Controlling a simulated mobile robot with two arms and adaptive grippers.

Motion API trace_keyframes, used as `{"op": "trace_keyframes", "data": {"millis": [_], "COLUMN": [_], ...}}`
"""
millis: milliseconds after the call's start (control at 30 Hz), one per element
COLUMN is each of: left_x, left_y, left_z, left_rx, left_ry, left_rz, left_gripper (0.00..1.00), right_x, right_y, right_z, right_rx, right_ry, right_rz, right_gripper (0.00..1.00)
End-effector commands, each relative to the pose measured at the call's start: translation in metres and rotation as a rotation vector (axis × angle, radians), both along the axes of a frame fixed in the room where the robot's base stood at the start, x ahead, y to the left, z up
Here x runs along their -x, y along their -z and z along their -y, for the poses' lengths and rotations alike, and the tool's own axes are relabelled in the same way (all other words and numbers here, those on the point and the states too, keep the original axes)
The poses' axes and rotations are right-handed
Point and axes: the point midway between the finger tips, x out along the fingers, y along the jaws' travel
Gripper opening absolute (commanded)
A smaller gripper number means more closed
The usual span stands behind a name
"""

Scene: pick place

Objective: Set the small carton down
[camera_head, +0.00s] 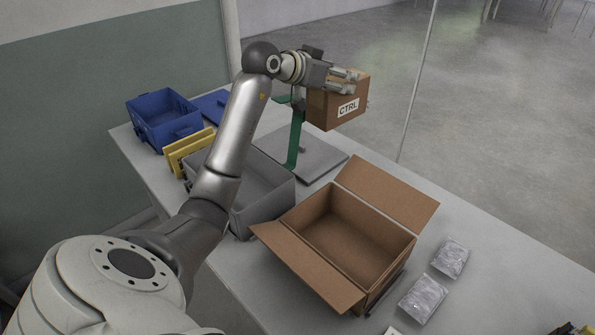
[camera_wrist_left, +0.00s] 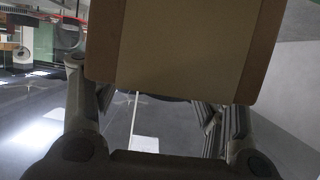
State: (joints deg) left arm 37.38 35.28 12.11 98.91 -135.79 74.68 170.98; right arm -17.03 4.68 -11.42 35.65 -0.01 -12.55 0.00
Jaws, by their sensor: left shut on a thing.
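The small carton (camera_head: 337,106) is a brown box with a white label reading CTRL. My left gripper (camera_head: 345,82) is shut on it and holds it up near the back right of the table, by the green stand. In the left wrist view the carton (camera_wrist_left: 180,45) fills the upper middle, between the gripper's fingers (camera_wrist_left: 165,90). The carton's underside and what lies directly below it are hard to judge. My right gripper does not show in either view.
A large open cardboard box (camera_head: 345,243) stands empty at the table's front middle. Two silvery packets (camera_head: 450,258) lie to its right. A grey bin (camera_head: 262,190), a green stand (camera_head: 295,140) on a grey plate (camera_head: 325,157), a blue crate (camera_head: 165,122) and yellow items (camera_head: 190,150) stand behind.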

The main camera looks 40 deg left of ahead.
Motion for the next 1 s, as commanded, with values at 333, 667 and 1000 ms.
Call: {"op": "trace_keyframes", "data": {"millis": [333, 667, 1000], "left_x": [-0.003, -0.003, -0.003], "left_y": [0.033, 0.121, 0.206], "left_z": [-0.011, -0.011, -0.012], "left_rx": [0.001, 0.0, -0.002], "left_ry": [-0.038, -0.037, -0.037], "left_rz": [-0.005, -0.004, -0.002], "left_gripper": [0.08, 0.08, 0.08], "right_x": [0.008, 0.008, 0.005], "right_y": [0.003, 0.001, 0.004], "right_z": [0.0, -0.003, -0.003], "right_rx": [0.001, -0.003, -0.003], "right_ry": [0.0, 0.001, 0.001], "right_rz": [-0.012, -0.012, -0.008], "right_gripper": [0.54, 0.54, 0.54]}}
